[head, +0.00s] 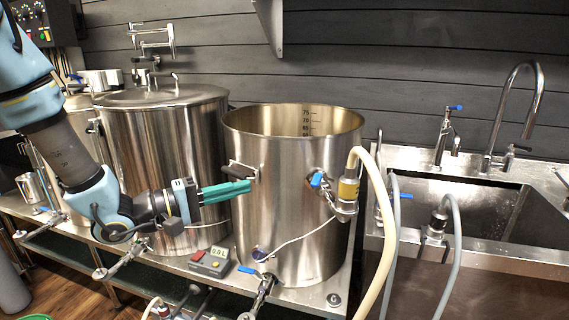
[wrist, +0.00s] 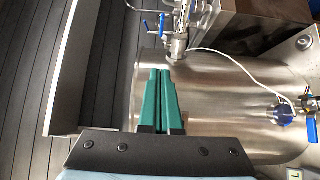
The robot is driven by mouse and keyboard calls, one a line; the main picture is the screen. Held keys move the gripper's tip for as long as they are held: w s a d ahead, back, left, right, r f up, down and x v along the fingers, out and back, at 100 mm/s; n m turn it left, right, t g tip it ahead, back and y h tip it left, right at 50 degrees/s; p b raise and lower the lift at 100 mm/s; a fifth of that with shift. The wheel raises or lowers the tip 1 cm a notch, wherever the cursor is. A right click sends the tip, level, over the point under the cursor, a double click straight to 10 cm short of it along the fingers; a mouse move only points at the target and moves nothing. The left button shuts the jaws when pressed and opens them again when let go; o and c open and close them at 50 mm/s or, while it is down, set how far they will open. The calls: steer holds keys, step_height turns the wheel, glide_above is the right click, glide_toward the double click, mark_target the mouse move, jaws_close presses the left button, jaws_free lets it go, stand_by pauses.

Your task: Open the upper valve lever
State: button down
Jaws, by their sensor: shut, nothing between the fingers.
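The upper valve (head: 343,195) sits on the upper right side of the open steel kettle (head: 290,225). Its blue lever (head: 316,179) points up and left, and it also shows in the wrist view (wrist: 163,25). A pale hose joins the valve. My gripper (head: 249,187) has teal fingers, shut and empty, in front of the kettle's left side near its side handle (head: 240,170). The lever is to the right of the fingertips, apart from them. In the wrist view the closed fingers (wrist: 160,73) point toward the upper valve.
A lower valve with a blue lever (head: 247,270) is at the kettle's base. A thin cable crosses the kettle's front. A small controller (head: 210,262) sits on the bench. A lidded kettle (head: 160,140) stands behind my arm; the sink (head: 470,205) is at right.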

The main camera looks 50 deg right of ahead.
mark_target(313, 179)
steer(key=s+d+p, duration=0.4)
steer(key=s+d, duration=0.4)
steer(key=d, duration=0.2)
steer(key=shift+s+n+t+b, duration=0.3)
steer(key=shift+s+n+t, duration=0.2)
steer(key=shift+n+t, duration=0.1)
stand_by(0.3)
steer(key=shift+s+d+n+t+h+b, duration=0.2)
steer(key=shift+s+n+t+h+b, duration=0.25)
steer(key=shift+s+t+b, duration=0.45)
steer(key=shift+s+d+n+t+h+b, duration=0.25)
steer(key=shift+s+n+t+b, duration=0.35)
steer(key=shift+s, duration=0.65)
